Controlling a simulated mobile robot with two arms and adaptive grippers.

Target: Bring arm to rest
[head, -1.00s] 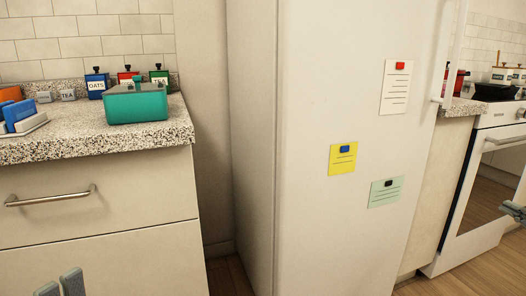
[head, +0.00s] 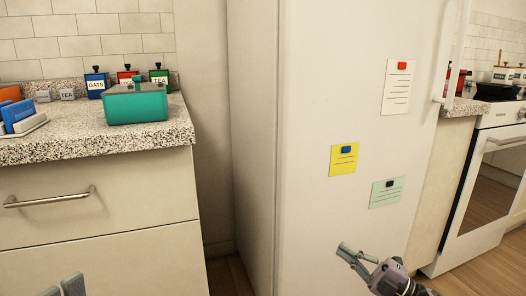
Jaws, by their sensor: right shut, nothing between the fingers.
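My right gripper (head: 347,252) is in the lower right of the head view, in front of the white fridge door. Its fingers are shut with nothing between them and point up and to the left. The dark wrist and arm come in from the bottom edge. My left gripper (head: 61,288) shows only as two grey fingertips at the bottom left edge, in front of the lower drawer front. A gap shows between these tips and I see nothing in it. The rest of the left arm is out of view.
The fridge (head: 300,120) stands in the middle with paper notes on its door. A speckled counter (head: 100,143) with a teal box (head: 137,107) and canisters is at left. A white oven (head: 490,180) is at right. Some wooden floor (head: 228,275) shows between counter and fridge.

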